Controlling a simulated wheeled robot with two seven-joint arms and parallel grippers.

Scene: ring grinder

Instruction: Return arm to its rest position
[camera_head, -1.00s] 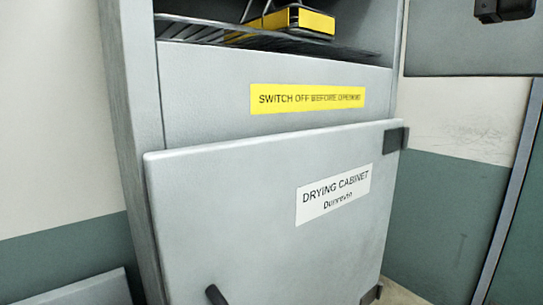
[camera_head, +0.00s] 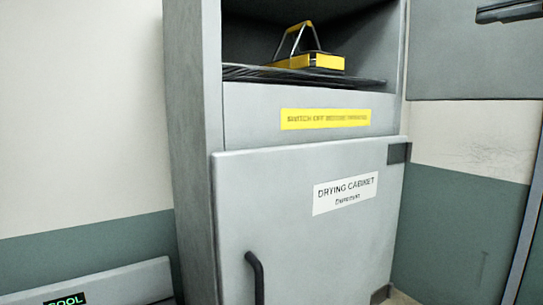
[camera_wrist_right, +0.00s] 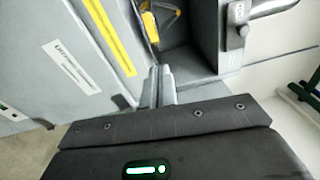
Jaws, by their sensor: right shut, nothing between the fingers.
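My right gripper (camera_head: 482,15) shows as a dark shape at the top right edge of the head view, partly cut off. In the right wrist view my right gripper (camera_wrist_right: 160,70) has its two grey fingers shut together with nothing between them. It is apart from the drying cabinet (camera_head: 190,130), out to its right in the head view. My left gripper is not in view.
The cabinet's lower door (camera_head: 290,225) is closed. Its upper compartment is open, with a yellow and black handled item (camera_head: 318,62) on a wire shelf (camera_head: 270,76). A grey unit with a green display (camera_head: 66,300) stands lower left.

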